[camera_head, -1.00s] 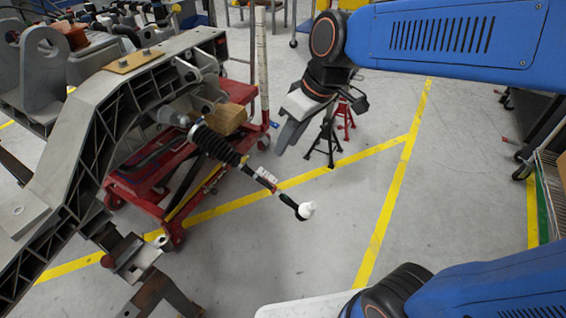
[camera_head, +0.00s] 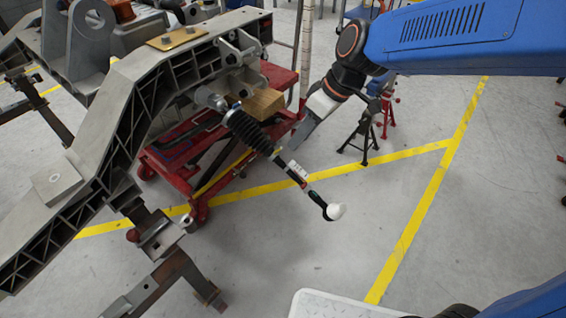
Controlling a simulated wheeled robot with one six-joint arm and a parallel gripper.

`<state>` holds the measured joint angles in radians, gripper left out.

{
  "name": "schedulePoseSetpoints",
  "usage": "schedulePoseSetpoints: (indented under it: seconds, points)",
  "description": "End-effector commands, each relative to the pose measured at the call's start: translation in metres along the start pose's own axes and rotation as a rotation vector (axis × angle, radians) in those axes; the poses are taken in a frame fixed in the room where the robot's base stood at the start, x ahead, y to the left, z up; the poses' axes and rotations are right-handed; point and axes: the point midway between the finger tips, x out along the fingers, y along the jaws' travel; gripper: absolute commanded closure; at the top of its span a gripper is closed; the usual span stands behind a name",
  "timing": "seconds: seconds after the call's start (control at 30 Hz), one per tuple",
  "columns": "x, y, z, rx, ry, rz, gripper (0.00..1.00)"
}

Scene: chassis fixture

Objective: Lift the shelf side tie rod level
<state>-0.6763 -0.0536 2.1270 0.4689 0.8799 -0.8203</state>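The tie rod (camera_head: 297,172) slopes down to the right from the grey chassis frame (camera_head: 130,75). It has a black ribbed bellows (camera_head: 247,131) at the chassis end and a white cap (camera_head: 336,211) at its free lower end. The free end shows no support under it and hangs over open floor. My gripper (camera_head: 302,136) points down and left, just above the middle of the rod in the picture. A small gap shows between its tips and the rod; depth is unclear. Its fingers are seen side-on, so their opening is hidden.
A red lift cart (camera_head: 190,180) with a wooden block (camera_head: 263,103) stands under the chassis. A black jack stand (camera_head: 362,138) and a red one (camera_head: 389,112) stand behind my gripper. A rusty metal stand (camera_head: 165,280) is at lower left. Floor right of the rod is clear.

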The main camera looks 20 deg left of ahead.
Motion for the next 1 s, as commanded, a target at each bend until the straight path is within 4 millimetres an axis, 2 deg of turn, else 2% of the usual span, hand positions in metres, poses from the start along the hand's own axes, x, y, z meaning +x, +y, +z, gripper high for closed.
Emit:
schedulePoseSetpoints:
  seconds: [0.4,0.6,0.8,1.0]
  points:
    - [0.075,0.000,0.001,0.001,-0.003,-0.001,0.68]
    - [0.105,0.000,0.001,0.001,-0.002,0.000,0.68]
    - [0.123,0.000,0.000,0.002,0.000,0.000,0.68]
    - [0.128,0.000,0.000,0.001,0.001,0.002,0.68]
